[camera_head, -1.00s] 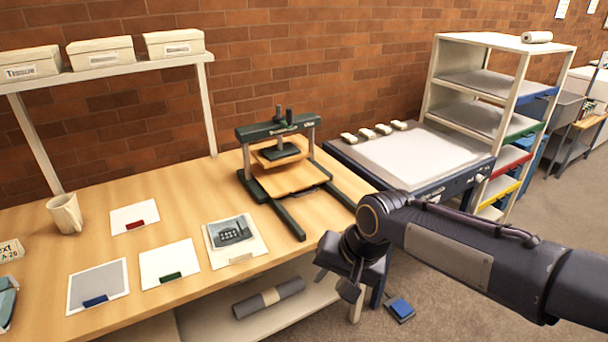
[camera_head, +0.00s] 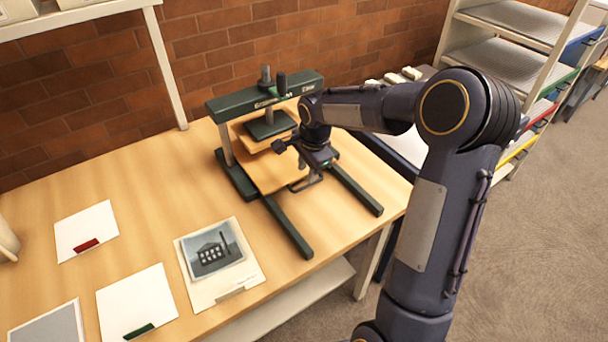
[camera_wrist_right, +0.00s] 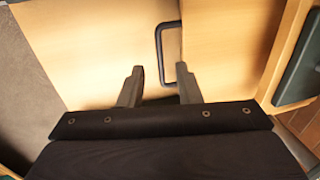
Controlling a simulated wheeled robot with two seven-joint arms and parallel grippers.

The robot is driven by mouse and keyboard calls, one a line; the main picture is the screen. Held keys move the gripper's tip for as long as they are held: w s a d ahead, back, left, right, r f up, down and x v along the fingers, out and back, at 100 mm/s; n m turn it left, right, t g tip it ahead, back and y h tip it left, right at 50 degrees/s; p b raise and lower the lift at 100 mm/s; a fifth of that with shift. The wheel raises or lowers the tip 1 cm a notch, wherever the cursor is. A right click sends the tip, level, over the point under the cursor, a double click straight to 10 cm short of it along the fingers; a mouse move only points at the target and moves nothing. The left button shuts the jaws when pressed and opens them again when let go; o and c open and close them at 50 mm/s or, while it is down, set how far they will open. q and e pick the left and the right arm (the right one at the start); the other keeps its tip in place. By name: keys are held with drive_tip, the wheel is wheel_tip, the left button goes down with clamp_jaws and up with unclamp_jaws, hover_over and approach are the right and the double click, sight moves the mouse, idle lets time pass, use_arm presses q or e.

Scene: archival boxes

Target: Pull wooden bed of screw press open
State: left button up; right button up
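The screw press (camera_head: 262,98) has a dark green frame and stands at the back of the table in the head view. Its wooden bed (camera_head: 276,178) lies flat between the two green rails, under the dark platen (camera_head: 268,124). My right gripper (camera_head: 308,174) is over the bed's front edge. In the right wrist view the bed (camera_wrist_right: 225,45) shows with a dark loop handle (camera_wrist_right: 159,45). There my right gripper (camera_wrist_right: 160,70) is open, its fingers on either side of the handle's near end; contact is not clear. My left gripper is out of view.
The right-hand green rail (camera_head: 355,188) runs close to my gripper. A printed card (camera_head: 220,262) and white cards (camera_head: 86,230) lie left on the table (camera_head: 170,170). A shelf rack (camera_head: 505,62) stands at the right. Bare table lies in front of the press.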

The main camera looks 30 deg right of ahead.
sight(304, 187)
drive_tip(key=f, duration=0.4)
drive_tip(key=w+f, duration=0.1)
drive_tip(key=f, duration=0.1)
drive_tip(key=shift+a, duration=0.1)
drive_tip(key=shift+c, duration=0.3)
clamp_jaws()
